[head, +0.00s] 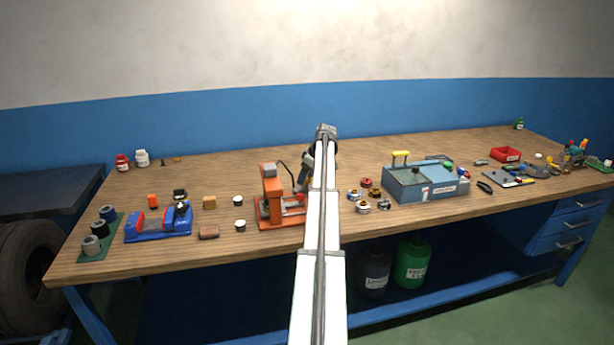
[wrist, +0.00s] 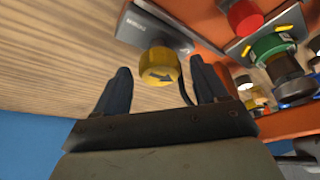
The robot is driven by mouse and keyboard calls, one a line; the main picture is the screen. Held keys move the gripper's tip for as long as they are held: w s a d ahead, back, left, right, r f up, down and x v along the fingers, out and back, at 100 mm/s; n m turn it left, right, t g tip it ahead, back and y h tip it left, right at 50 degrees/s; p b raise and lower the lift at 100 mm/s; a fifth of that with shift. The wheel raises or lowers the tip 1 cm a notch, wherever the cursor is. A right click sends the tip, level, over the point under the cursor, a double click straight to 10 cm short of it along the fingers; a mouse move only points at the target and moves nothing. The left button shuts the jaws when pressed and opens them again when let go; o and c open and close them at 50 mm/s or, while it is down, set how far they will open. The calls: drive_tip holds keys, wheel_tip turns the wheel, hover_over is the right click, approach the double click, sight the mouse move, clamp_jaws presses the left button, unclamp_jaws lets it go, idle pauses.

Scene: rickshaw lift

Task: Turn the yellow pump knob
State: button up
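The yellow pump knob (wrist: 164,64) shows in the wrist view at the upper middle, with a dark arrow on its face. It sits at the end of a grey labelled plate (wrist: 154,27); the label is too blurred to read surely. My gripper (wrist: 160,72) is open, one dark finger on each side of the knob. Gaps show on both sides, so it does not grip the knob. In the head view my gripper (head: 301,184) is over the orange machine (head: 270,187); my arm hides the knob there.
In the wrist view, a red button (wrist: 243,17) and a green knob (wrist: 272,47) stand close to the right. A wooden block (head: 209,232) lies left of the machine.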

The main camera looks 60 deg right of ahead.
drive_tip(key=c, duration=1)
drive_tip(key=shift+m, duration=0.3)
drive_tip(key=m+h, duration=0.1)
drive_tip(key=m, duration=0.2)
drive_tip(key=shift+a, duration=0.2)
drive_tip(key=m+g+h, duration=0.1)
drive_tip(key=m+h, duration=0.1)
drive_tip(key=m, duration=0.2)
drive_tip(key=shift+w, duration=0.1)
drive_tip(key=m+g+h, duration=0.1)
drive_tip(key=m, duration=0.4)
drive_tip(key=shift+w+a, duration=0.1)
drive_tip(key=shift+w, duration=0.05)
drive_tip(key=m+g, duration=0.2)
drive_tip(key=m, duration=0.2)
drive_tip(key=shift+m, duration=0.4)
drive_tip(key=shift+h, duration=0.3)
